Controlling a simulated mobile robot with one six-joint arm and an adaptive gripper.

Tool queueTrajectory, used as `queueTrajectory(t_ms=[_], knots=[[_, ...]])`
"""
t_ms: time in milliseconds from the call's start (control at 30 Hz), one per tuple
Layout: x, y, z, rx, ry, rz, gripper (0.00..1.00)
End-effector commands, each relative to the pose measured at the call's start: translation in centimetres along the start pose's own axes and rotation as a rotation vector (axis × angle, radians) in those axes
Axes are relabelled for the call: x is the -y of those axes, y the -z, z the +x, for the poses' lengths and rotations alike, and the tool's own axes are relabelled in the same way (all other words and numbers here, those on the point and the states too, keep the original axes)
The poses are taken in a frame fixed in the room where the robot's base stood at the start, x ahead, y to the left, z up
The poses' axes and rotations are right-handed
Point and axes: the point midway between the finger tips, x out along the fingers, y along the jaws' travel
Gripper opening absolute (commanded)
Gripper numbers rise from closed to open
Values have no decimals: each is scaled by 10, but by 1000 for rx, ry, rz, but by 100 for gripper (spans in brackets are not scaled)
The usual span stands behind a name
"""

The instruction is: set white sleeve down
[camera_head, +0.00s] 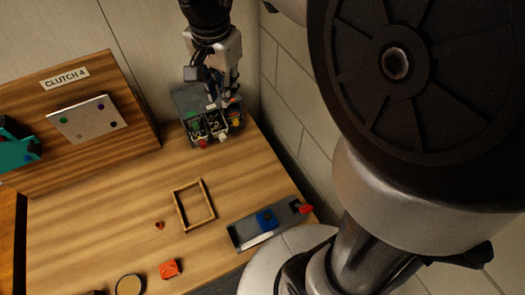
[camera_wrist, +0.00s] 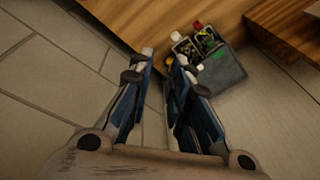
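A small white piece (camera_head: 222,138), which may be the white sleeve, shows at the front edge of the grey sorting box (camera_head: 188,100). In the wrist view a white piece (camera_wrist: 176,37) shows at the same edge of the box (camera_wrist: 222,74). My gripper (camera_head: 226,98) is above or beside the box's right part; its exact height is unclear. In the wrist view my gripper (camera_wrist: 163,62) has its fingers apart, with floor tiles visible between them and nothing clearly held. The fingers hide part of the box.
A wooden frame (camera_head: 176,207) lies mid-table. A grey fixture (camera_head: 241,238) with a blue block and red knob lies near the right edge. An orange block (camera_head: 171,268) and round disc (camera_head: 130,285) are at the front. A board labelled CLUTCH 4 (camera_head: 64,78) stands behind. Bare tabletop (camera_head: 95,225) is at left.

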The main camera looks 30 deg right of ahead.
Motion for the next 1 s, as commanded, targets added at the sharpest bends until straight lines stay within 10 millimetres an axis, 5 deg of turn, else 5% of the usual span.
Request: queueTrajectory(t_ms=[200,500,700,1000], knots=[[-60,-36,-30,-45,79,-313,18],[-135,-86,-30,-138,150,-735,18],[-161,-106,-20,-187,166,-908,18],[-167,-110,-16,-199,168,-954,18]])
